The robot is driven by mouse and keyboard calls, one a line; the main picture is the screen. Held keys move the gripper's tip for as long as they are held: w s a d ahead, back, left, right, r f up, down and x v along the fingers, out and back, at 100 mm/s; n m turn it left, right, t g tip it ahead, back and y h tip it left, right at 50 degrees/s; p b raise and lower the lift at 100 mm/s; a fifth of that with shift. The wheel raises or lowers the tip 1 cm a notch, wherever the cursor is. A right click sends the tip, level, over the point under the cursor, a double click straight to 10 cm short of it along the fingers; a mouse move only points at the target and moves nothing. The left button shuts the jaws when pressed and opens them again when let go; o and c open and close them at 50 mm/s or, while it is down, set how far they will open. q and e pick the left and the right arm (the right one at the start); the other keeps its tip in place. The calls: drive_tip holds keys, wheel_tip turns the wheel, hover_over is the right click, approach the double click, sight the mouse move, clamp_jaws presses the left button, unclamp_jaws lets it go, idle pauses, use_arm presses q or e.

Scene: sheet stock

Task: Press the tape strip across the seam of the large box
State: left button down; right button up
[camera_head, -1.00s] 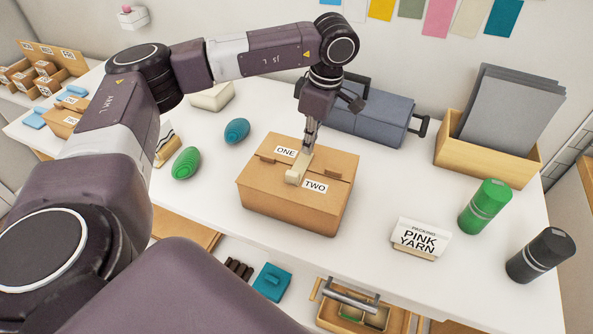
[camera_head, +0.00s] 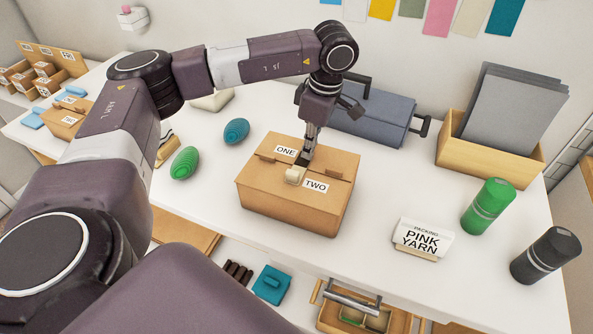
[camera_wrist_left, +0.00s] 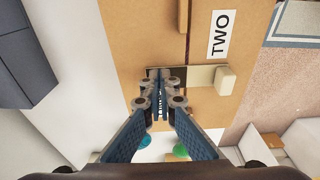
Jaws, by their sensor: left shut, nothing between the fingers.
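The large box (camera_head: 285,205) is brown cardboard and stands closed on the white table, with labels ONE and TWO on its lid. A cream tape strip (camera_wrist_left: 198,76) lies across the lid seam between the labels, with a thicker pale block (camera_head: 293,176) at its near end. My left gripper (camera_head: 303,158) is shut and empty, pointing down with its tips at the strip. In the left wrist view the fingertips (camera_wrist_left: 159,76) meet at the strip and hide part of it. I cannot tell whether they touch it. My right gripper is not in view.
A grey-blue case (camera_head: 372,122) stands close behind the box. Green (camera_head: 184,163) and blue (camera_head: 236,131) egg-shaped things lie at its left. A PINK YARN sign (camera_head: 424,238), a green cylinder (camera_head: 488,206) and a dark cylinder (camera_head: 545,255) stand at the right. Table in between is clear.

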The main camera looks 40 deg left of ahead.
use_arm(q)
wheel_tip(320, 180, up, 9)
drive_tip(key=p, duration=0.5)
idle(0.6)
idle(0.4)
